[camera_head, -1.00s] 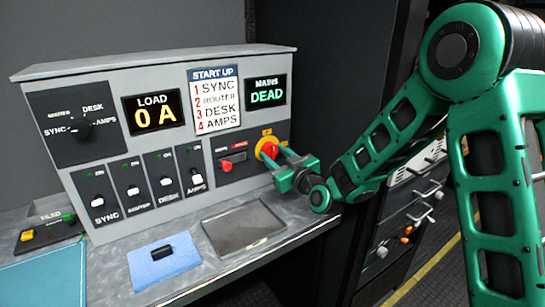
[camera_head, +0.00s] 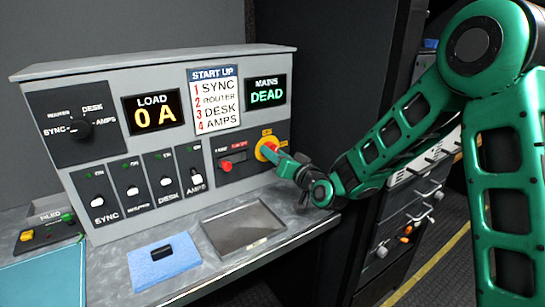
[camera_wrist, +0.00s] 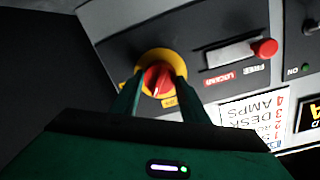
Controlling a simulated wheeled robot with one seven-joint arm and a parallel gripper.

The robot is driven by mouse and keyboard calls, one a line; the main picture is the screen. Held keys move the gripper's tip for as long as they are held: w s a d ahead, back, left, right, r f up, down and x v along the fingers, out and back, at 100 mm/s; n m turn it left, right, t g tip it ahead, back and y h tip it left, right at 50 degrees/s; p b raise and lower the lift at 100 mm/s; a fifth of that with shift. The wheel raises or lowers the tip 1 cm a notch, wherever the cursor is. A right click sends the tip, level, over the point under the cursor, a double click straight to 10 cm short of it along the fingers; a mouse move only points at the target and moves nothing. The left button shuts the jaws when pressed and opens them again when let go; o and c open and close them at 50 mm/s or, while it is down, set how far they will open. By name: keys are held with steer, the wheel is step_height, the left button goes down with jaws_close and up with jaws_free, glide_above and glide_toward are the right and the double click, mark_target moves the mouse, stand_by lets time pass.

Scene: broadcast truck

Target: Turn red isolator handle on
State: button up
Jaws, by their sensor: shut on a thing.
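The red isolator handle (camera_wrist: 157,79) sits on a round yellow plate (camera_wrist: 160,59) at the panel's right end. In the wrist view, my gripper (camera_wrist: 158,85) has one green finger on each side of the handle and is shut on it. In the head view, my gripper (camera_head: 274,153) reaches the yellow plate (camera_head: 265,142) from the right and hides most of the handle. The mains display (camera_head: 266,92) reads DEAD in green.
A red-knobbed slide lock (camera_head: 226,166) is left of the isolator. Several toggle switches (camera_head: 133,191) and a rotary selector (camera_head: 80,129) fill the panel's left. A shallow tray (camera_head: 243,229) and a blue cloth (camera_head: 164,262) with a black object lie on the bench. A dark rack stands right.

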steer(key=shift+d+f+m+g+y, duration=0.1)
steer(key=shift+d+m+g+y, duration=0.1)
steer(key=shift+m, duration=2.15)
steer(key=shift+d+f+m+g+y, duration=0.1)
steer(key=shift+m+g, duration=0.1)
steer(key=shift+m, duration=2.15)
steer(key=o, duration=1.1)
steer(key=shift+w, duration=0.1)
steer(key=shift+c, duration=0.2)
steer(key=shift+r, duration=0.1)
steer(key=v, duration=1)
steer(key=shift+s+d, duration=0.2)
steer(key=shift+s, duration=0.1)
